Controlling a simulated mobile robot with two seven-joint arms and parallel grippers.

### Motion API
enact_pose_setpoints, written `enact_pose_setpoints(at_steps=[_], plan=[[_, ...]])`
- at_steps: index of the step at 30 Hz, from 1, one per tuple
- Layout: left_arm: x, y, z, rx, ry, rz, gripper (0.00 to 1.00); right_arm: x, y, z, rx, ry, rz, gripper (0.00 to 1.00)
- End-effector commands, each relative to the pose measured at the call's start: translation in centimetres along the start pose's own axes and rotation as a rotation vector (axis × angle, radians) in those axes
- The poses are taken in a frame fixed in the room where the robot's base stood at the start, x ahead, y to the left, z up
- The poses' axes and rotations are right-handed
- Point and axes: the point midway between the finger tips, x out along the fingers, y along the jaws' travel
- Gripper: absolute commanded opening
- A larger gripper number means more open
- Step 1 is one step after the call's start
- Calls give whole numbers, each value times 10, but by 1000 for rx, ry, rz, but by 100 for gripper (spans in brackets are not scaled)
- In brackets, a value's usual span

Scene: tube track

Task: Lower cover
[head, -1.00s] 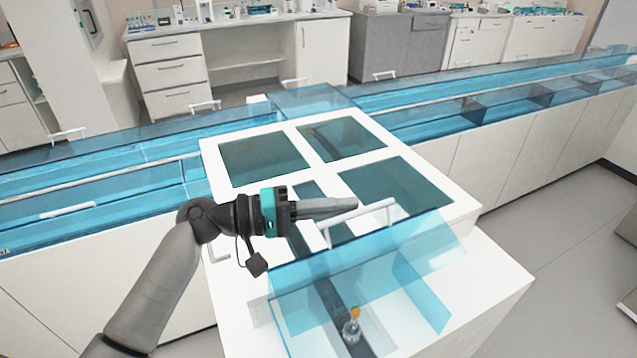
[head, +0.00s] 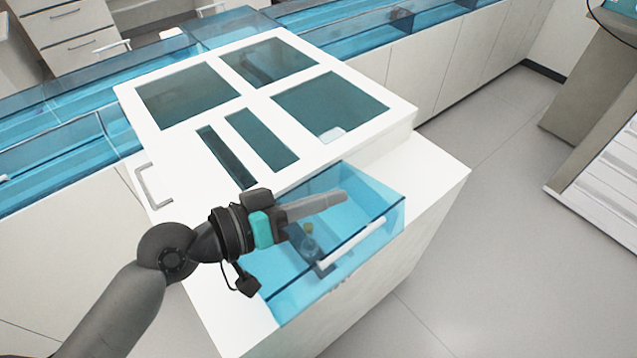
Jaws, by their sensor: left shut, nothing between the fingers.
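The clear blue cover (head: 372,205) is down over the box at the front of the white cabinet, with its white bar handle (head: 352,244) along the front side. A small flask with a yellowish stopper (head: 308,242) stands inside, seen through the cover. My left gripper (head: 345,197) comes in from the left and is shut and empty. In the picture its fingers lie over the cover, behind the handle; I cannot tell whether they touch it. My right gripper is not in view.
The white cabinet top (head: 215,100) has several dark glass windows and stands behind the cover. A metal handle (head: 155,188) is on its left side. A blue covered track (head: 60,140) runs behind. The grey floor (head: 480,220) at the right is clear.

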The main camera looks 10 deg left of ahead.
Motion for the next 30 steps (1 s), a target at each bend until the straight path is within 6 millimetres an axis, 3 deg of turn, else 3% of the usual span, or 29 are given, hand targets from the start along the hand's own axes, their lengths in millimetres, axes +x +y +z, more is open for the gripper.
enact_pose_setpoints(at_steps=[25, 30], plan=[[1, 1, 6, 52, -1, -14, 0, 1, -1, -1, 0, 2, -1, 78], [-6, 0, 6, 54, -1, -16, 0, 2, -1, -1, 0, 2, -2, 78]])
